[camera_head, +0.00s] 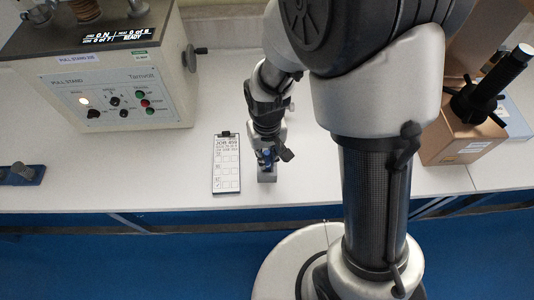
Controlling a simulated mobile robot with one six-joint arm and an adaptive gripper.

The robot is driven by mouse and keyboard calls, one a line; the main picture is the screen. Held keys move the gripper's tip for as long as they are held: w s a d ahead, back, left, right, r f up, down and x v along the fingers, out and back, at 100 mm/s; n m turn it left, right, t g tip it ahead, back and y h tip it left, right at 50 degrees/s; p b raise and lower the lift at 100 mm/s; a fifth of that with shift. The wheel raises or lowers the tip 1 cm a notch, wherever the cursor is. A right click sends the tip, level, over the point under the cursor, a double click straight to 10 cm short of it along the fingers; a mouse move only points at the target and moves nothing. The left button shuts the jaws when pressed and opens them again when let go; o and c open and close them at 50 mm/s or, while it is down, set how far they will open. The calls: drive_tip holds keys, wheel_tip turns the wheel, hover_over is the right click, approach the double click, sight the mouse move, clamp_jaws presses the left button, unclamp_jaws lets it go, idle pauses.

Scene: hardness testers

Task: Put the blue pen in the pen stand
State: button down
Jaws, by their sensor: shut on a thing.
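My gripper (268,150) is low over the white bench, near its front edge, pointing down. It is shut on the blue pen (267,156), of which only a small blue part shows between the fingers. A small grey block (267,176), which looks like the pen stand, sits on the bench directly below the gripper. The pen is over or at this block; I cannot tell whether its lower end is inside. The gripper hides the block's top and most of the pen.
A clipboard with a job sheet (226,165) lies just left of the gripper. A pull-stand tester (110,95) stands at the left. A blue-grey fixture (20,174) lies at the far left. A cardboard box (460,140) with a black-handled tool stands right. Bench between clipboard and fixture is clear.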

drive_tip(key=shift+f+b, duration=1)
drive_tip(key=shift+f, duration=0.3)
drive_tip(key=c, duration=1.5)
unclamp_jaws()
drive_tip(key=shift+o, duration=0.2)
wheel_tip(320, 180, up, 12)
drive_tip(key=s+d+r+m+t, duration=0.2)
drive_tip(key=s+d+r+t, duration=0.2)
drive_tip(key=s+d+r, duration=0.7)
drive_tip(key=s+r, duration=0.2)
drive_tip(key=shift+s+m+t, duration=0.3)
